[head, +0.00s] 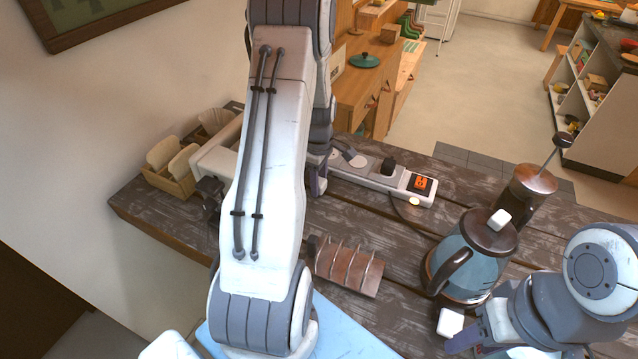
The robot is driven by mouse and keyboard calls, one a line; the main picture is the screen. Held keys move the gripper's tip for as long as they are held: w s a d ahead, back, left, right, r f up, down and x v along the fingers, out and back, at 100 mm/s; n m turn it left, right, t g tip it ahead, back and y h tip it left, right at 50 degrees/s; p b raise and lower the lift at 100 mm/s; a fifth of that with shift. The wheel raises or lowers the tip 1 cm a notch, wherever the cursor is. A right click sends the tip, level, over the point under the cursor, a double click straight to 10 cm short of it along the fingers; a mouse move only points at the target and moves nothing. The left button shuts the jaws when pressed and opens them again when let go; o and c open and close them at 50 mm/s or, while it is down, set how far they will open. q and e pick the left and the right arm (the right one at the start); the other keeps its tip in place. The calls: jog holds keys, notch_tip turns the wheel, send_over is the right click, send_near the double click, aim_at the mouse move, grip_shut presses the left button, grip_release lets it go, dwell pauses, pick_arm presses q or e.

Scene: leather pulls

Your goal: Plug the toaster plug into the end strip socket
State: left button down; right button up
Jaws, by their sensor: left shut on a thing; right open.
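The white power strip (362,174) lies along the table's back edge. I cannot tell whether that plug touches the strip. A pale appliance, perhaps the toaster (216,158), is partly hidden behind my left arm. My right gripper (462,334) is open at the lower right, close to a white block (450,322).
A glass kettle (468,258) with a white block on its lid and a coffee press (524,196) stand at right. A metal toast rack (348,268) is in front. Wooden holders (176,180) stand at left. A dark cord runs from the strip towards the kettle.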

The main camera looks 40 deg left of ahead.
pick_arm(q)
jog(key=shift+r+b, duration=0.3)
jog(key=shift+r, duration=0.2)
notch_tip(320, 180, up, 3)
jog(key=shift+f+b, duration=0.2)
jog(key=shift+b, duration=0.4)
jog(key=w+d+r+b, duration=0.3)
jog(key=w+d+r, duration=0.2)
jog(key=d, duration=0.5)
notch_tip(320, 180, up, 2)
jog(key=shift+w+d+r, duration=0.15)
jog(key=shift+w+d, duration=0.05)
jog(key=shift+r, duration=0.1)
